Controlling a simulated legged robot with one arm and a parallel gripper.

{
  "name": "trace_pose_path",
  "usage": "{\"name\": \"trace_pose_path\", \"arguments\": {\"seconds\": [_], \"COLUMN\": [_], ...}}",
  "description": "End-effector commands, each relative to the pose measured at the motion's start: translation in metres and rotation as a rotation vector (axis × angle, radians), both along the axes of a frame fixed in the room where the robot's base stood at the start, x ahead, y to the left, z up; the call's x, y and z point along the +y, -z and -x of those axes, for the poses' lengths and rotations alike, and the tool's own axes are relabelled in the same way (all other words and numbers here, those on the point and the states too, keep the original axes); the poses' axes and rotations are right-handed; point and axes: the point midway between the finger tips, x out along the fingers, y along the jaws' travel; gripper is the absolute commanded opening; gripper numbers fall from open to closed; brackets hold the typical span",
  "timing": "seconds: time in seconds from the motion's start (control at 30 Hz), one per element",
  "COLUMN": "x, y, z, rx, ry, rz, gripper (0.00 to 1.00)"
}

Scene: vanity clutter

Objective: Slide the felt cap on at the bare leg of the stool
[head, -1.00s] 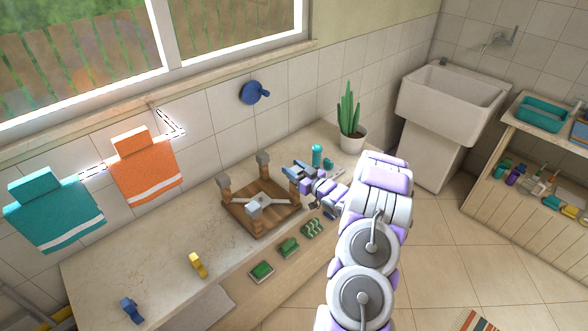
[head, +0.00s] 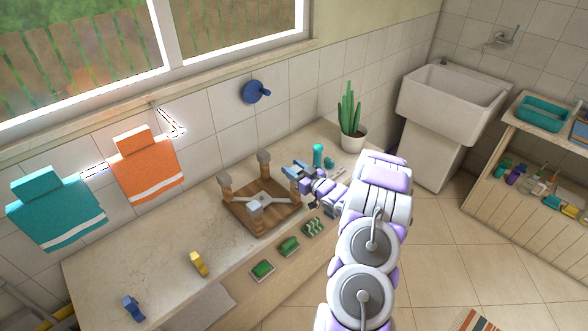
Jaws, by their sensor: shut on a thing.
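The wooden stool (head: 238,217) lies upside down on the counter, its legs pointing up around a pale cross-shaped brace. My gripper (head: 297,172) is at the top of the right leg (head: 295,188), shut on a small grey-blue felt cap (head: 290,172). The cap is over or against the leg top. The fingers partly hide it, and I cannot tell how far it sits on the leg.
A yellow object (head: 199,264) and a blue one (head: 133,308) stand at the left. A teal bottle (head: 318,155) and a potted cactus (head: 349,110) stand behind my gripper. The counter left of the stool is mostly clear.

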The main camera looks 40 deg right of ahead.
Motion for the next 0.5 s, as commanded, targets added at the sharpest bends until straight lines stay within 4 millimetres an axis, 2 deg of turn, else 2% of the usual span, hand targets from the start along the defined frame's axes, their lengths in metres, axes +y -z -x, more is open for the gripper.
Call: {"name": "trace_pose_path", "arguments": {"seconds": [0.5], "x": [0.0], "y": [0.011], "z": [0.0], "rx": [0.0], "ry": [0.0], "rz": [0.001], "gripper": [0.19]}}
